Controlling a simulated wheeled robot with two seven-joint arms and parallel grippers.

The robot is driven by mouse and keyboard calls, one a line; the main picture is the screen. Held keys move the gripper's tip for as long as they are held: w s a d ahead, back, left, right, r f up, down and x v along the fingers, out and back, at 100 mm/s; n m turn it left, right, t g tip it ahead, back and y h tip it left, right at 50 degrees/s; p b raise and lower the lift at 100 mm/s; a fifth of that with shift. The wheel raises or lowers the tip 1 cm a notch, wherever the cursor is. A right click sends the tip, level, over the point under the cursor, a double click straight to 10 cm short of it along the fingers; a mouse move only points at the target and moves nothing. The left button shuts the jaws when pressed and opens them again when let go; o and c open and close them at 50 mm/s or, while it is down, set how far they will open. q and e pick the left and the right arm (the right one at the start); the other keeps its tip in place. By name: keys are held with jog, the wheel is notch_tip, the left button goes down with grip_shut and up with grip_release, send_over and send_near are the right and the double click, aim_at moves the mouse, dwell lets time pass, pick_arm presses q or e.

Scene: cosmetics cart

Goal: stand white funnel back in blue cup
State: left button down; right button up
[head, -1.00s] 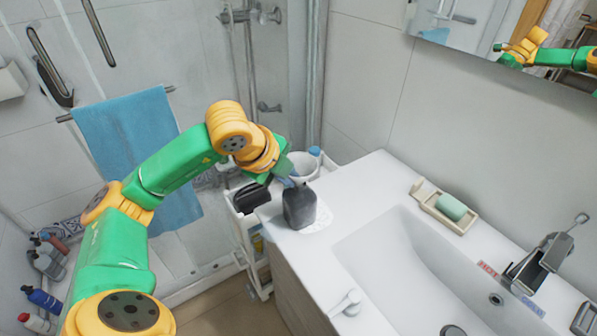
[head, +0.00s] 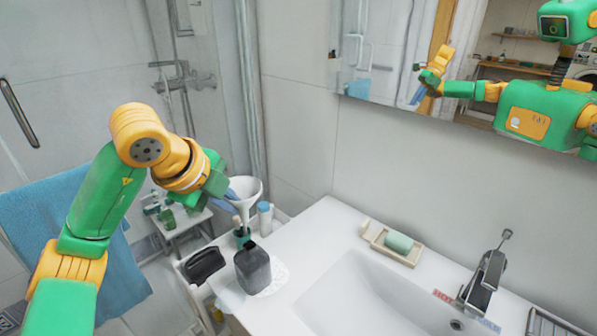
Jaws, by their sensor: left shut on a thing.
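The white funnel (head: 247,187) is upright, wide mouth up, with its spout pointing down. My left gripper (head: 231,193) is shut on the funnel's rim at its left side. My right gripper is not in view.
A dark grey bottle (head: 253,268) stands on the counter corner in front of the cup. A blue-capped white bottle (head: 265,219) is close at the right. A black holder (head: 204,265) is at the left. The sink (head: 365,300) and soap dish (head: 390,247) are farther right.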

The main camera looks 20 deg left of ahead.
pick_arm(q)
jog(key=s+d+f+m+g, duration=0.25)
jog(key=d+m+g, duration=0.45)
jog(key=m, duration=1)
jog(key=s+d+f+m+g, duration=0.25)
jog(key=d+m+g, duration=0.45)
jog(key=m, duration=0.9)
jog(key=s+a+f+m+t+y, duration=0.1)
jog(key=s+f+m+t+y, duration=0.1)
jog(key=m, duration=0.8)
jog(key=s+a+f+m+t+y, duration=0.1)
jog(key=f+m+t+y, duration=0.3)
jog(key=m, duration=0.6)
jog(key=shift+s+a+f+m+t+y, duration=0.35)
jog(key=shift+s+t+y, duration=0.3)
jog(key=shift+s, duration=0.25)
